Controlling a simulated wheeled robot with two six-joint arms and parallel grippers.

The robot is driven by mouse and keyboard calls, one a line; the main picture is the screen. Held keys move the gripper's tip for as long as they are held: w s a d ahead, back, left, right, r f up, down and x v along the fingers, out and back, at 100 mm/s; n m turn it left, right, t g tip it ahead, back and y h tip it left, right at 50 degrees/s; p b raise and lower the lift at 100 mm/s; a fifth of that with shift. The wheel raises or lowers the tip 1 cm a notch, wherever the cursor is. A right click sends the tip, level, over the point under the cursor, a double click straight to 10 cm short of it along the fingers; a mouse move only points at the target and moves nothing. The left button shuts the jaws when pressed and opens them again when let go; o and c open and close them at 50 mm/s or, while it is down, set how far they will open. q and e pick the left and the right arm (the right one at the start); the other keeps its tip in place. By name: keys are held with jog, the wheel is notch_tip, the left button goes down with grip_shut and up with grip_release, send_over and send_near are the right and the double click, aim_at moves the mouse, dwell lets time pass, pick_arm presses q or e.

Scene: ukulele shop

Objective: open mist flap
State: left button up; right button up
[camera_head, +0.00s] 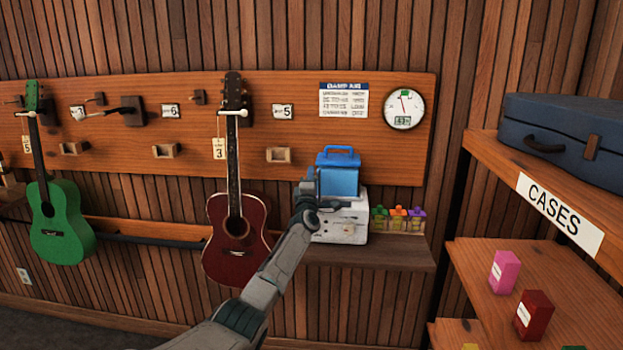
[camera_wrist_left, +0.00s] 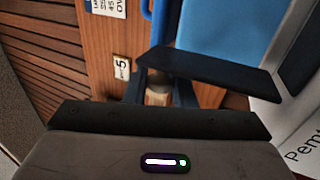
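A humidifier stands on the wall shelf, with a blue tank (camera_head: 338,181) with a handle on top of a white base (camera_head: 352,228). In the left wrist view, the blue tank (camera_wrist_left: 220,28) fills the upper middle, and part of the lettered white base (camera_wrist_left: 303,150) shows at the right. I cannot make out the mist flap for certain. My left gripper (camera_head: 318,199) is in front of the humidifier's left side, overlapping it in the head view. Its dark fingers (camera_wrist_left: 190,98) stand apart with nothing seen between them but background. I cannot tell whether they touch the humidifier. My right gripper is not in view.
A red ukulele (camera_head: 236,238) hangs close left of my left arm, and a green one (camera_head: 62,222) farther left. The shelf unit (camera_head: 540,200) at the right holds a blue case (camera_head: 570,135) and small boxes.

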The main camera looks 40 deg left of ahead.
pick_arm(q)
jog(key=shift+o, duration=1.4)
jog(key=shift+s+d+f+p, duration=0.3)
jog(key=shift+s+d+p, duration=0.15)
jog(key=shift+s, duration=0.1)
jog(key=p+v, duration=0.2)
jog(key=v, duration=0.7)
jog(key=shift+s, duration=0.15)
jog(key=shift+f, duration=0.15)
